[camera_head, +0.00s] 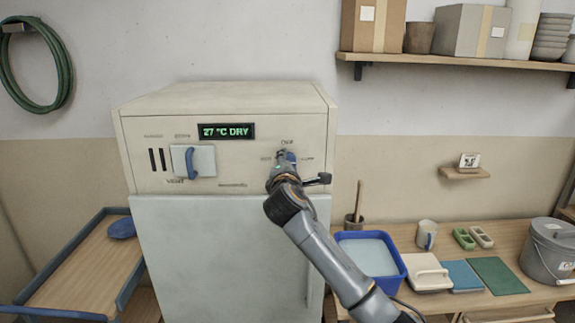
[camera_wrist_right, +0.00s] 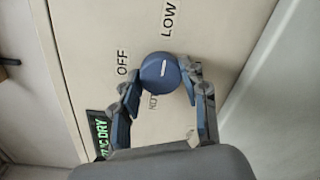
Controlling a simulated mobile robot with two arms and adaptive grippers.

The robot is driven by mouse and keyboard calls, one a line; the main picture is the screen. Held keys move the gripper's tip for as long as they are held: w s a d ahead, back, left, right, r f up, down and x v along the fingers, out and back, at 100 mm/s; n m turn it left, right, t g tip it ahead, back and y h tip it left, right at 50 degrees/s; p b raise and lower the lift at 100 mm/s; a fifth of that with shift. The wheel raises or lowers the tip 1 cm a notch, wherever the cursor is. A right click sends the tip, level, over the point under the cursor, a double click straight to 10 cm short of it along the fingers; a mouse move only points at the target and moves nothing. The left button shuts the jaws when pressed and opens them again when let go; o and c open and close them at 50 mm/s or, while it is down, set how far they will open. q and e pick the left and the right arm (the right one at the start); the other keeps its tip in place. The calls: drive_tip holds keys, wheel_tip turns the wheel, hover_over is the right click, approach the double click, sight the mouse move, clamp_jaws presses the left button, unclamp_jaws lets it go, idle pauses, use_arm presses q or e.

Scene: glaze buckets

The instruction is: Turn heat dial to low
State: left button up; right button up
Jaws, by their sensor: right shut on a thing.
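The heat dial is a round blue knob (camera_wrist_right: 158,70) on the pale front panel of the cabinet (camera_head: 150,135). It shows closely in the right wrist view, with a short white mark on its face. The OFF label (camera_wrist_right: 122,62) and the LOW label (camera_wrist_right: 169,19) stand on the panel beside it; a third label is partly hidden by the fingers. I cannot tell which label the mark points to. My right gripper (camera_wrist_right: 161,80) is shut on the dial, one finger on each side. In the head view, this gripper (camera_head: 286,160) mostly covers the dial. My left gripper is out of view.
A lit display (camera_head: 227,131) reads 27 °C DRY. A blue vent handle (camera_head: 192,163) is left of my right gripper. A bench with a blue basin (camera_head: 400,272), mug and lidded bucket (camera_head: 547,255) stands at right. A blue-edged cart (camera_head: 85,268) is at left.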

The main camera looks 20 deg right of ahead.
drive_tip(key=o, duration=1.2)
drive_tip(key=shift+c, duration=0.2)
drive_tip(key=v, duration=1.2)
